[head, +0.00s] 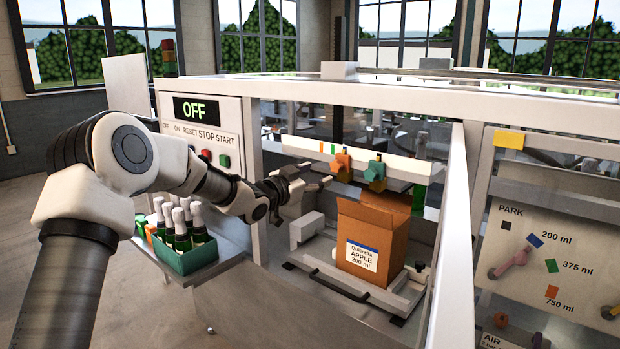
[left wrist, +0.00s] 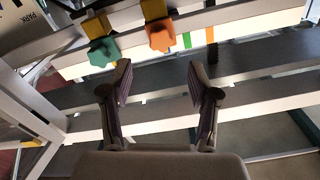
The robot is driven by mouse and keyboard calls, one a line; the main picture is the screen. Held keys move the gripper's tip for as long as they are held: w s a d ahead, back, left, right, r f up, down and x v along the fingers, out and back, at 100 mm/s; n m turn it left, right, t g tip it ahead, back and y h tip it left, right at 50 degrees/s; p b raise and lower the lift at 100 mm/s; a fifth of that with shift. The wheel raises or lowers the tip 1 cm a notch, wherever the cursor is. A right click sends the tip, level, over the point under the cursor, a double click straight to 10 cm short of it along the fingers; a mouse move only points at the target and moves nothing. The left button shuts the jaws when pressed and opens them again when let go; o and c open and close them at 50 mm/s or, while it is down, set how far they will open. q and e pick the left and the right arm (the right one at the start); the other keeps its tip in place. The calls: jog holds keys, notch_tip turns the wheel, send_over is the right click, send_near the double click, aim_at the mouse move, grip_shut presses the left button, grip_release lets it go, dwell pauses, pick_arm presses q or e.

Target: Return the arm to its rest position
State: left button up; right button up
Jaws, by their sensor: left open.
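My left arm (head: 160,165) reaches in from the left of the head view, past the control panel. My left gripper (head: 312,178) is near the machine opening, to the left of the orange and teal knobs and above the white block on the machine bed. In the left wrist view the left gripper (left wrist: 160,85) is open, with nothing between its fingers. Beyond it there are a teal knob (left wrist: 101,52) and an orange knob (left wrist: 160,36) on a white rail (left wrist: 240,28). My right gripper is not in either view.
A brown box (head: 372,240) labelled Qiabella APPLE 200 ml stands open on the machine bed. A green crate (head: 198,258) of bottles sits on a side shelf. The panel display (head: 195,109) reads OFF. A white frame post (head: 455,235) stands right of the opening.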

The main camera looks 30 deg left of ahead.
pick_arm(q)
jog(key=shift+s+a, duration=0.2)
jog(key=shift+s, duration=0.7)
